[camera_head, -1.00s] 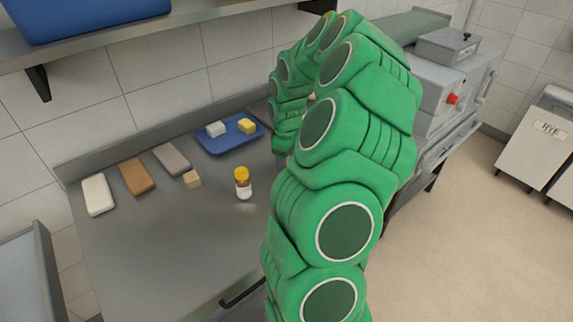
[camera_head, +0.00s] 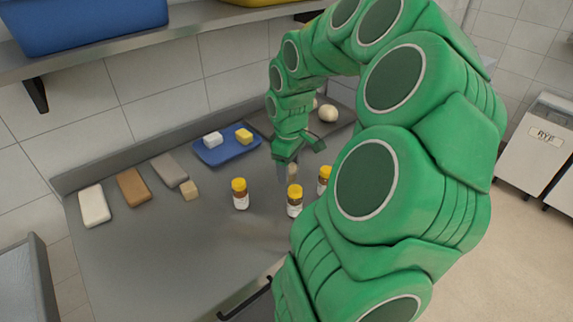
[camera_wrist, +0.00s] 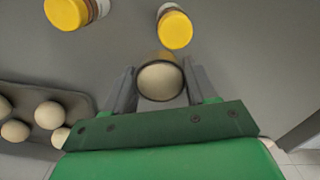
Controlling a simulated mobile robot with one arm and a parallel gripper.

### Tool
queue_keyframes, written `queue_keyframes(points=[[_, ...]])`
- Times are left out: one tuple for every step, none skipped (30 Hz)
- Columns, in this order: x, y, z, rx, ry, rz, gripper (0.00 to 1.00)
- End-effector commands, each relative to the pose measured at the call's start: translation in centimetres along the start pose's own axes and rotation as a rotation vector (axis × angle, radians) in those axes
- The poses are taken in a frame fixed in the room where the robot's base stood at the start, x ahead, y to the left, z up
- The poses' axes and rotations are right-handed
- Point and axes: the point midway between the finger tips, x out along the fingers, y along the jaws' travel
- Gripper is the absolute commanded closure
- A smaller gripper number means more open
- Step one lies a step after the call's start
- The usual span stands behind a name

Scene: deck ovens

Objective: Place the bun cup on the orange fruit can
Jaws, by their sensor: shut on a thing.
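My gripper (camera_head: 300,158) is shut on the bun cup (camera_wrist: 160,77), a small brownish cup with a pale round bun in its mouth. In the head view the bun cup (camera_head: 292,172) is partly hidden between my fingers. Three jar-like cans with yellow lids stand on the counter: a left one (camera_head: 240,194), a middle one (camera_head: 294,201) and a right one (camera_head: 324,180), partly hidden by my arm. I cannot read which is the orange fruit can. Two yellow lids (camera_wrist: 174,28) (camera_wrist: 67,11) show ahead of my gripper in the wrist view.
A blue tray (camera_head: 212,157) with a white and a yellow block lies at the back. Several flat blocks (camera_head: 133,187) and a small tan cube (camera_head: 189,190) lie left. A dark tray (camera_wrist: 80,97) holds pale balls. The counter's front left (camera_head: 150,260) is clear.

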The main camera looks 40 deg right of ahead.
Motion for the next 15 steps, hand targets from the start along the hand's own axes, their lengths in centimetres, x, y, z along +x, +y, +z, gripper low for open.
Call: queue_keyframes(points=[[-0.4, -0.6, 0.4, -0.001, 0.002, 0.001, 0.74], [-0.6, -0.9, 0.6, -0.001, 0.002, 0.002, 0.74], [-0.8, -1.2, 0.9, 0.000, 0.002, 0.002, 0.74], [-0.9, -1.4, 1.1, 0.000, 0.002, 0.002, 0.74], [-1.0, -1.7, 1.3, 0.001, 0.002, 0.002, 0.74], [-1.2, -1.9, 1.5, 0.001, 0.002, 0.002, 0.74], [-1.3, -2.1, 1.7, 0.001, 0.002, 0.002, 0.74], [-1.4, -2.3, 1.8, 0.001, 0.002, 0.002, 0.74], [-1.5, -2.6, 2.0, 0.001, 0.002, 0.002, 0.74], [-1.6, -2.7, 2.1, 0.001, 0.002, 0.002, 0.74], [-1.7, -2.9, 2.2, 0.001, 0.002, 0.002, 0.74], [-1.8, -3.0, 2.3, 0.000, 0.002, 0.002, 0.74], [-1.9, -3.1, 2.4, 0.000, 0.002, 0.002, 0.74], [-1.9, -3.2, 2.4, 0.000, 0.002, 0.002, 0.74], [-1.9, -3.4, 2.5, 0.000, 0.002, 0.002, 0.74]])
